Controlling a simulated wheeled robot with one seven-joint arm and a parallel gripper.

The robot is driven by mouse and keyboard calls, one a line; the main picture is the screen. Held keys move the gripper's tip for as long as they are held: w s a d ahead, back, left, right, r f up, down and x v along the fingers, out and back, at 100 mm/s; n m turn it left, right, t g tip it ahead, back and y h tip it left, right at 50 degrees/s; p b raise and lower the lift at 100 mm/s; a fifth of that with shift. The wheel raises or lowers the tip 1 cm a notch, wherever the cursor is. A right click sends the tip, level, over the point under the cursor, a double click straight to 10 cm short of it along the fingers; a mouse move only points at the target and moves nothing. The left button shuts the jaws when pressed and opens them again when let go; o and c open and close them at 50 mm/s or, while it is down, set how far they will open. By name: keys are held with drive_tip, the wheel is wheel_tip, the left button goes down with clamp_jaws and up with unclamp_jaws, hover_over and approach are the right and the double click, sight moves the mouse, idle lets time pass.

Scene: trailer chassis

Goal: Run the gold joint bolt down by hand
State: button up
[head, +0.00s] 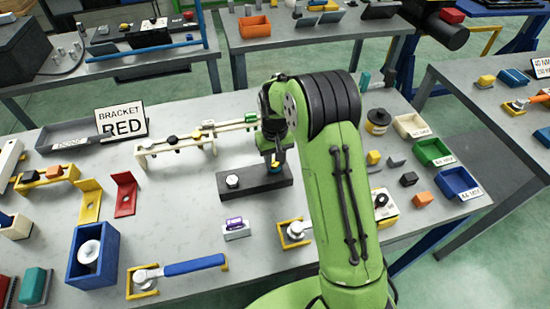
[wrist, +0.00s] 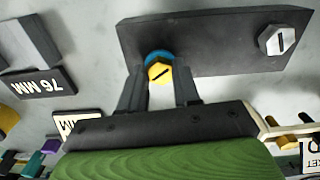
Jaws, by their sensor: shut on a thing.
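The gold joint bolt (wrist: 158,72) has a hex head with a dark slot line, and a blue ring (wrist: 155,56) shows behind it. It sits at one end of a black block (wrist: 215,45); a silver hex bolt (wrist: 277,40) with a dark line is at the other end. My gripper (wrist: 159,74) is shut on the gold bolt, one finger on each side of its head. In the head view the block (head: 262,186) lies on the bench, and my gripper (head: 276,155) is over its right end, partly hidden by my arm. How deep the bolt sits is hidden.
A cream frame (head: 180,145) stands behind and left of the block. A red bracket (head: 124,194), a blue box (head: 80,262) and a blue-handled wrench (head: 190,266) are left and in front. Green (head: 428,153) and blue bins (head: 452,184) are at the right.

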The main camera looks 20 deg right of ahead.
drive_tip(key=m, duration=0.4)
drive_tip(key=shift+w+a+r+m, duration=0.1)
drive_tip(key=shift+w+r+m, duration=0.1)
drive_tip(key=shift+m, duration=0.1)
drive_tip(key=m, duration=0.4)
drive_tip(key=shift+a+m, duration=0.1)
drive_tip(key=shift+m, duration=0.2)
drive_tip(key=m+b, duration=0.1)
drive_tip(key=m, duration=0.4)
drive_tip(key=shift+w, duration=0.1)
drive_tip(key=shift+w+a+m+b, duration=0.1)
drive_tip(key=shift+m+b, duration=0.25)
drive_tip(key=shift+m, duration=1.75)
drive_tip(key=o, duration=0.8)
drive_tip(key=shift+c, duration=0.2)
drive_tip(key=o, duration=0.3)
drive_tip(key=shift+f, duration=0.15)
